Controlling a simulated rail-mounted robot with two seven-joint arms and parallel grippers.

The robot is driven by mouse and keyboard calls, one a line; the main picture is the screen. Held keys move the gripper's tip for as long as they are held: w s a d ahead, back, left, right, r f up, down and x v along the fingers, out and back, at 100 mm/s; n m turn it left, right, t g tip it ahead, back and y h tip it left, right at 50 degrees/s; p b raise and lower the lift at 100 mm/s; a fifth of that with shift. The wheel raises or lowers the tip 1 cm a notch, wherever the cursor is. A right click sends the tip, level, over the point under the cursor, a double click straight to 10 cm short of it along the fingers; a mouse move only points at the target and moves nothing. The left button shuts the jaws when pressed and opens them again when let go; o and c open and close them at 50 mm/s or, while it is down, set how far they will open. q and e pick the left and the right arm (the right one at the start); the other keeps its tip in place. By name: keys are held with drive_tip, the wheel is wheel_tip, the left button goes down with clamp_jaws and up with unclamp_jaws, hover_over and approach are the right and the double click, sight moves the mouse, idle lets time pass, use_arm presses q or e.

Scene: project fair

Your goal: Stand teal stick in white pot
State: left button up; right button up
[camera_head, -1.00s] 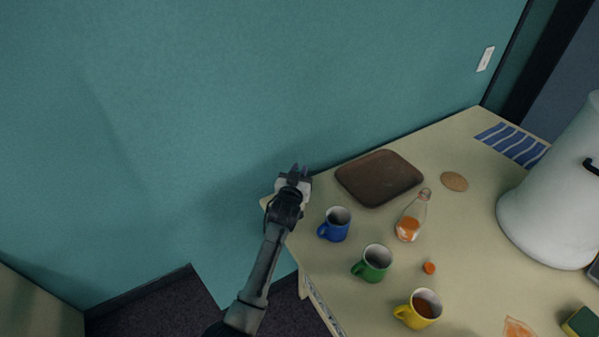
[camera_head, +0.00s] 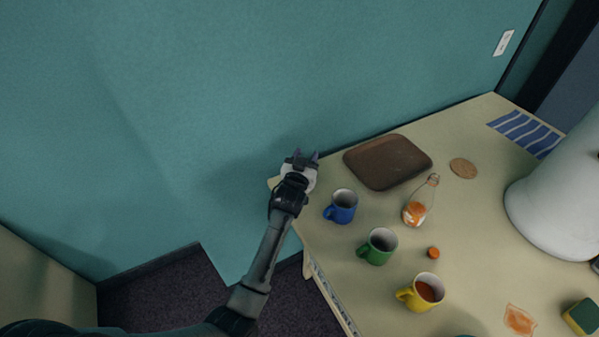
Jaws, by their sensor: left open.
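My left gripper (camera_head: 302,159) is at the far left corner of the table, with its two dark fingers apart and nothing seen between them. A small white rounded thing (camera_head: 311,180), which looks like the white pot, shows beside and behind the gripper. My gripper and wrist hide most of it, so I cannot see its opening. I make out no teal stick. A sliver of something teal (camera_head: 467,335) shows at the bottom edge, too cut off to name. My right gripper is not in view.
The table (camera_head: 455,225) holds a brown tray (camera_head: 388,162), blue mug (camera_head: 341,207), green mug (camera_head: 377,247), yellow mug (camera_head: 420,293), tipped-looking bottle (camera_head: 418,205), orange cap (camera_head: 433,253), coaster (camera_head: 463,168), striped cloth (camera_head: 524,133), sponge (camera_head: 582,317) and large white container (camera_head: 555,205). A teal wall stands behind.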

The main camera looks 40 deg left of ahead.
use_arm(q)
drive_tip(key=s+d+f+m+g+h, duration=0.2)
drive_tip(key=s+d+f+g, duration=0.2)
drive_tip(key=s, duration=1)
drive_tip(key=s+d+f+m+g+h, duration=0.2)
drive_tip(key=s+d, duration=0.6)
drive_tip(key=s, duration=0.6)
drive_tip(key=s+d+f+m+g+h, duration=0.2)
drive_tip(key=s+d+f+g, duration=0.4)
drive_tip(key=s, duration=0.8)
wheel_tip(320, 180, down, 3)
drive_tip(key=shift+r+m+g+h+p, duration=0.15)
drive_tip(key=shift+m+g+h+p, duration=0.2)
drive_tip(key=shift+h, duration=0.45)
drive_tip(key=shift+r, duration=0.1)
wheel_tip(320, 180, up, 28)
drive_tip(key=p, duration=2.8)
drive_tip(key=shift+r, duration=0.15)
